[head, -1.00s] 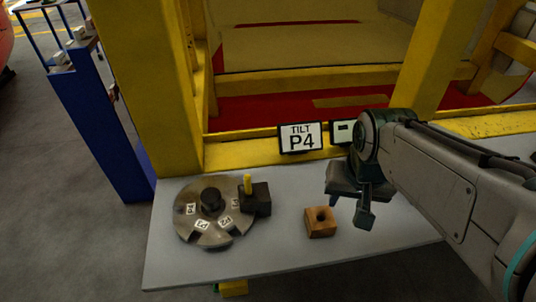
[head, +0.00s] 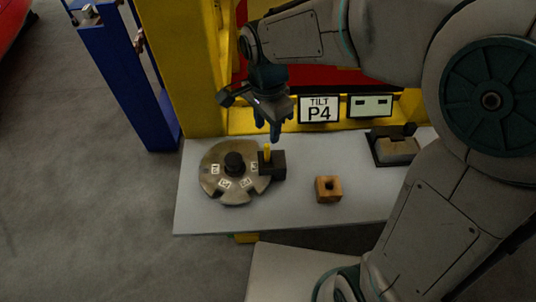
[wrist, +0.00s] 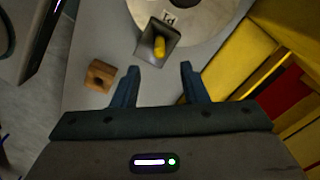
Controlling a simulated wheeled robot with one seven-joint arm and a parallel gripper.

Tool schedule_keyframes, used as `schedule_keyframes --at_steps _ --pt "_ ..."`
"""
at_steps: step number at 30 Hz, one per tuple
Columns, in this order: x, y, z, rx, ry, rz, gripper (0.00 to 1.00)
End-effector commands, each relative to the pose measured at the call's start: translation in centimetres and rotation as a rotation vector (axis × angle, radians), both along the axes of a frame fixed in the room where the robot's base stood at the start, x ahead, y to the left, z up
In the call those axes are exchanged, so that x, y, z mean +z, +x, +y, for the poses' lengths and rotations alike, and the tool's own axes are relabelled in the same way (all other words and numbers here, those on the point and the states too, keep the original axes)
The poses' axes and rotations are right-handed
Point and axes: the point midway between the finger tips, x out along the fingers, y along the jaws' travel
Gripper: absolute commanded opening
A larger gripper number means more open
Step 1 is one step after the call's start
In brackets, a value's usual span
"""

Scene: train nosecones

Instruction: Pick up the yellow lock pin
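The yellow lock pin (head: 267,152) stands upright in a dark block (head: 278,166) at the right edge of the round metal disc (head: 213,185). In the wrist view the pin (wrist: 159,46) shows in its dark block (wrist: 152,54), ahead of the fingertips. My gripper (head: 268,135) is just above the pin in the head view, pointing down. In the wrist view my gripper (wrist: 159,68) has its two fingers apart with nothing between them. The pin lies beyond the fingers, and they do not appear to touch it.
A wooden block with a hole (head: 328,189) sits on the grey table (head: 300,212) to the right. A yellow frame post (head: 185,70) rises at the back. A dark holder (head: 394,146) sits further right.

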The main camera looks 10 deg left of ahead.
Motion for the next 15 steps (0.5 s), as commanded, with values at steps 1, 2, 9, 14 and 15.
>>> schedule_keyframes --at_steps 1,2,9,14,15 --pt "-1.0 -0.1 -0.1 0.001 -0.003 0.004 0.4" --pt "-1.5 -0.1 -0.1 0.001 -0.003 0.004 0.4" --pt "-3.8 -0.1 0.0 0.001 -0.001 0.001 0.4" --pt "-5.2 -0.1 -0.1 0.003 -0.002 0.003 0.4" --pt "-5.8 -0.2 -0.1 0.003 -0.004 0.005 0.4"
